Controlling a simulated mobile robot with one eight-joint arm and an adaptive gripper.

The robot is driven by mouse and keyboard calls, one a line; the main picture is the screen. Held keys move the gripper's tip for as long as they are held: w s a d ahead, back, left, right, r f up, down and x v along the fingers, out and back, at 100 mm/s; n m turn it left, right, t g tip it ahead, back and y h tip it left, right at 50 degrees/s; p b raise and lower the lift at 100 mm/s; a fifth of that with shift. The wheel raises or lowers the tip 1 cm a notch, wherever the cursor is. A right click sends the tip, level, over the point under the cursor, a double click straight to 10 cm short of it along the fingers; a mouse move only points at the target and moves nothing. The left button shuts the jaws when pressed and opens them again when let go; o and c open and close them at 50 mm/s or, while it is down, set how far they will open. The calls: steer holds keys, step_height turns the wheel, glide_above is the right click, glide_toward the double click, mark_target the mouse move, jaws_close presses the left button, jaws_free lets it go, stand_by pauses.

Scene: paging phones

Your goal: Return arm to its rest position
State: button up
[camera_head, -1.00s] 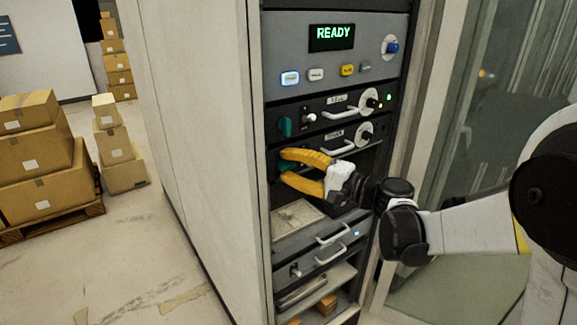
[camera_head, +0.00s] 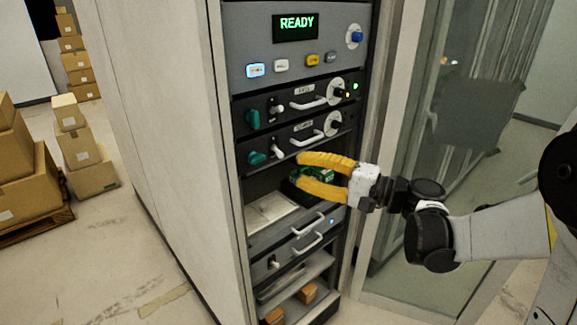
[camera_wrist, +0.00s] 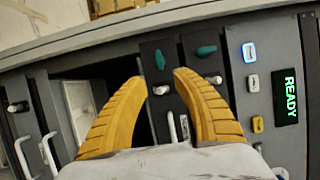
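My gripper (camera_head: 302,174) has yellow fingers spread apart with nothing between them. It is in front of the rack (camera_head: 225,150), at the height of the open bay below the lower drawer unit. In the wrist view my gripper (camera_wrist: 158,80) is also open, with the rack's front beyond the fingers. My white and black arm reaches in from the right of the head view. A green and black item (camera_head: 318,178) shows in the bay, partly hidden behind the fingers.
The rack carries a READY display (camera_head: 296,26), teal knobs (camera_head: 253,120) and white handles (camera_head: 308,103). A glass panel (camera_head: 450,150) stands to the right, behind my arm. Boxes (camera_head: 80,150) are stacked at the left, with clear floor between them and the rack.

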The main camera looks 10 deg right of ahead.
steer(key=shift+d, duration=0.1)
steer(key=s+a+f+n+g+h, duration=0.2)
steer(key=s+a+f+g+h, duration=0.1)
steer(key=s+f+h, duration=0.5)
steer(key=s+d+f+n+h, duration=0.3)
steer(key=s+d+h, duration=0.4)
steer(key=s+d, duration=0.4)
steer(key=shift+s+n, duration=0.9)
steer(key=shift+s, duration=0.1)
